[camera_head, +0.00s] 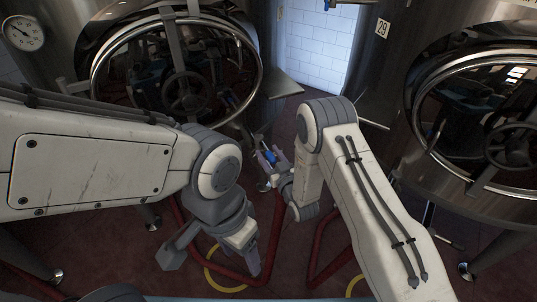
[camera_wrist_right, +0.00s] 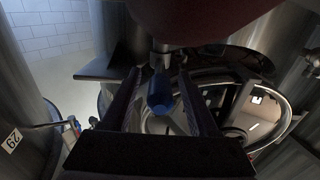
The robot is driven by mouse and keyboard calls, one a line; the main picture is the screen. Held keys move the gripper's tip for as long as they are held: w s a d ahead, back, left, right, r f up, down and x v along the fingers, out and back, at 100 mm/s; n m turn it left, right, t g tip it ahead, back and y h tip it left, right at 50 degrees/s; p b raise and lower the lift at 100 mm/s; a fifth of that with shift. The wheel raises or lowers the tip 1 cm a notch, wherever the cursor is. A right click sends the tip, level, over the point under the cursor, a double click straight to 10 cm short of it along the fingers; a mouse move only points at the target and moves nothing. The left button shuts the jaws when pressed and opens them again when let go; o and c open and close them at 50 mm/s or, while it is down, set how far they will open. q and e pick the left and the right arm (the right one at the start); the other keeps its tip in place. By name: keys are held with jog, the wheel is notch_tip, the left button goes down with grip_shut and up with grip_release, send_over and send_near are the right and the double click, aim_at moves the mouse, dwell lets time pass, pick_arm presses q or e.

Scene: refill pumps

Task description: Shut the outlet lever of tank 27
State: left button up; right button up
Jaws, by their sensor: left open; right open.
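A blue lever handle (camera_head: 268,157) is at the lower front of the left tank (camera_head: 75,30), whose number I cannot read. In the right wrist view the blue handle (camera_wrist_right: 160,92) hangs from a metal fitting (camera_wrist_right: 160,55). My right gripper (camera_head: 270,160) is open, with a finger on each side of the handle; whether either touches it is unclear. The right wrist view shows the open fingers (camera_wrist_right: 159,90) with gaps beside the handle. My left gripper (camera_head: 212,252) is open and empty, low over the floor.
The right tank (camera_head: 400,70) bears the label 29 (camera_head: 382,28), also seen in the right wrist view (camera_wrist_right: 12,140). Round hatches with handwheels (camera_head: 186,92) face me on both tanks. Red pipes (camera_head: 322,250) run along the floor. A tiled wall (camera_head: 318,45) shows between the tanks.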

grip_shut()
dwell(1.3)
